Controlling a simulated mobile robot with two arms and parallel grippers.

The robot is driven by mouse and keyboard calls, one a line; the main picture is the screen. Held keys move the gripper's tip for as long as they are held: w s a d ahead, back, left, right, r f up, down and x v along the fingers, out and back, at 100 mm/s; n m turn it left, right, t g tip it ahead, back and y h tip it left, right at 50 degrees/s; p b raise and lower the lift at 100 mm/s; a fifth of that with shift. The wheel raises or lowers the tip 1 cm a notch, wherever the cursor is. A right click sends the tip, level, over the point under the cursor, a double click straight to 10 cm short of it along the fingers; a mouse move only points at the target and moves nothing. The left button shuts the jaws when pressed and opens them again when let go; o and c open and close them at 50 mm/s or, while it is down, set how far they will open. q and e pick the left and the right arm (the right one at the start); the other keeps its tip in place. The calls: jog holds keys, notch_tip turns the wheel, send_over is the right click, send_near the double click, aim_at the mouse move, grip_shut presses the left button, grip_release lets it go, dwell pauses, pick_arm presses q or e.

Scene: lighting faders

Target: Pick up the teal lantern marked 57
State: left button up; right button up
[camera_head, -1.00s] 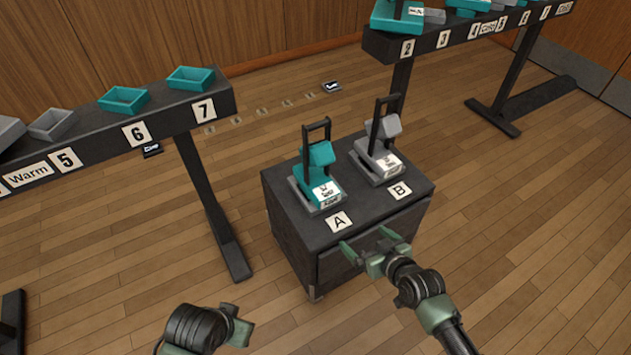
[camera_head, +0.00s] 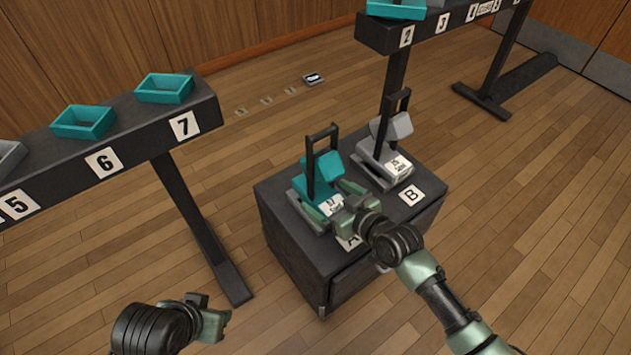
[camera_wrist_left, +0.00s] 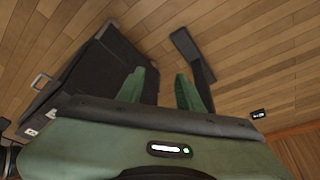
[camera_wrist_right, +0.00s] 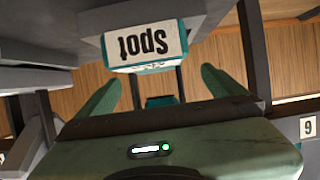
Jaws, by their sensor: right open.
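The teal lantern (camera_head: 326,165) with a tall dark handle stands upright on a grey base above mark A on the dark cabinet (camera_head: 290,250). Its small white label seems to read 57; in the right wrist view the lantern's label (camera_wrist_right: 148,42) reads "Spot", upside down. My right gripper (camera_head: 325,196) is open, its fingers on either side of the lantern's front part. Whether they touch it I cannot tell. My left gripper (camera_head: 208,318) is away from the cabinet, low at the left; its fingers are apart and empty in the left wrist view (camera_wrist_left: 158,82).
A grey lantern (camera_head: 384,155) stands close at the right, above mark B (camera_head: 411,195). A dark rail (camera_head: 130,130) with teal trays is at the left; another numbered rail (camera_head: 430,30) is at the back right. Open wooden floor lies at the right.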

aim_at(318, 187)
jog(key=shift+b+x, duration=0.4)
jog(key=shift+x, duration=0.85)
jog(key=b+x, duration=0.1)
jog(key=x, duration=0.1)
jog(key=b+x, duration=0.1)
jog(key=x, duration=0.1)
jog(key=shift+w+d, duration=0.1)
jog(key=shift+w, duration=0.5)
jog(key=shift+f, duration=0.1)
jog(key=c, duration=1.8)
pick_arm(q)
jog(key=w+d+r+t+h, duration=0.1)
jog(key=w+d+r+t, duration=0.1)
jog(key=w+r+t, duration=0.2)
jog(key=w+d+r+t+h, duration=0.1)
jog(key=w+r+t, duration=0.3)
jog(key=w, duration=0.5)
jog(key=shift+d+r, duration=0.15)
jog(key=shift+d, duration=0.7)
pick_arm(e)
jog(key=shift+w, duration=0.1)
grip_shut()
jog(key=shift+r, duration=0.3)
